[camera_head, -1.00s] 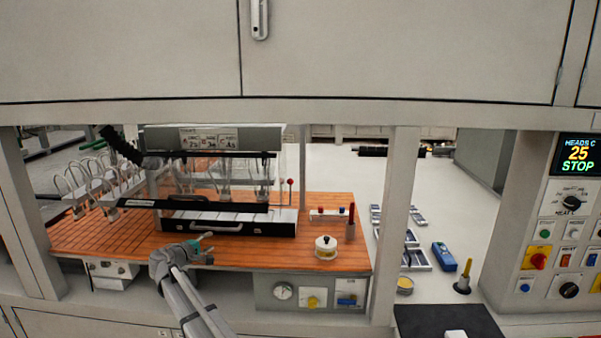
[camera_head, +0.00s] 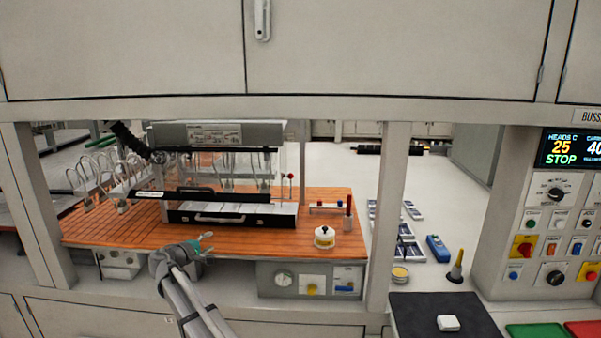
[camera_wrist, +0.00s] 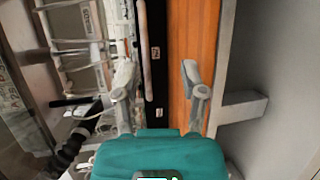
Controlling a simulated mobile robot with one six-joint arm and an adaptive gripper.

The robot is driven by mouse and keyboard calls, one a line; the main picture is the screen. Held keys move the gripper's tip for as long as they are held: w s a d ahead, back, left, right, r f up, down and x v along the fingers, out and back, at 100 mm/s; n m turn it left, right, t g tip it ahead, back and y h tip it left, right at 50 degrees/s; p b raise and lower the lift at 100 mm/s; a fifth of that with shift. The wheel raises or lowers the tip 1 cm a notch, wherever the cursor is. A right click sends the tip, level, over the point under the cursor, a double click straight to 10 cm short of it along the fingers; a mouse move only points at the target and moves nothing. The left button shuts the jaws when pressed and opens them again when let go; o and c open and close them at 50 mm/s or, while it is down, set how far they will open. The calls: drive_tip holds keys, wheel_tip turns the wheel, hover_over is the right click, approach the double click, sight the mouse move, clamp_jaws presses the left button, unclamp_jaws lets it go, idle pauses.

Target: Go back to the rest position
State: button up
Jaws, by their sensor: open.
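My gripper (camera_head: 204,243) is at the front edge of the orange slatted bench (camera_head: 105,232), left of the middle in the head view. In the wrist view my gripper (camera_wrist: 160,85) shows its two grey fingers spread apart with nothing between them. The orange bench top (camera_wrist: 185,50) and the dark front of the machine show beyond the fingers. No object is held.
A black-fronted case (camera_head: 225,217) stands on the bench behind my gripper. A white round pot (camera_head: 324,237) sits to its right. A post (camera_head: 385,210) separates the bench from the white counter. A control panel (camera_head: 560,215) stands at the right. A cabinet (camera_head: 390,50) overhangs above.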

drive_tip(key=s+d+f+m+g, duration=0.1)
drive_tip(key=d, duration=0.4)
drive_tip(key=d+f+m+g, duration=0.1)
drive_tip(key=d+f, duration=0.1)
drive_tip(key=d, duration=0.4)
drive_tip(key=s+d+f+m+g, duration=0.1)
drive_tip(key=d+g, duration=0.1)
drive_tip(key=d, duration=0.4)
drive_tip(key=shift+s+f+m+h, duration=0.3)
drive_tip(key=shift+f+h, duration=0.1)
drive_tip(key=s+d+f+m+g+y, duration=0.2)
drive_tip(key=s+d+f+m+g, duration=0.15)
drive_tip(key=s+d, duration=0.65)
drive_tip(key=s+d+f+m+g+y, duration=0.1)
drive_tip(key=s+d+f+m+g, duration=0.35)
drive_tip(key=d, duration=0.95)
drive_tip(key=s+d+f+m+g+y, duration=0.1)
drive_tip(key=s+d+y, duration=0.1)
drive_tip(key=s, duration=0.5)
drive_tip(key=s+d+f+m+g+y, duration=0.1)
drive_tip(key=s+d, duration=0.3)
drive_tip(key=s, duration=0.4)
drive_tip(key=shift+s+d+f+y, duration=0.15)
drive_tip(key=shift+s+d+y, duration=0.2)
drive_tip(key=shift+y, duration=0.55)
drive_tip(key=shift+w, duration=0.1)
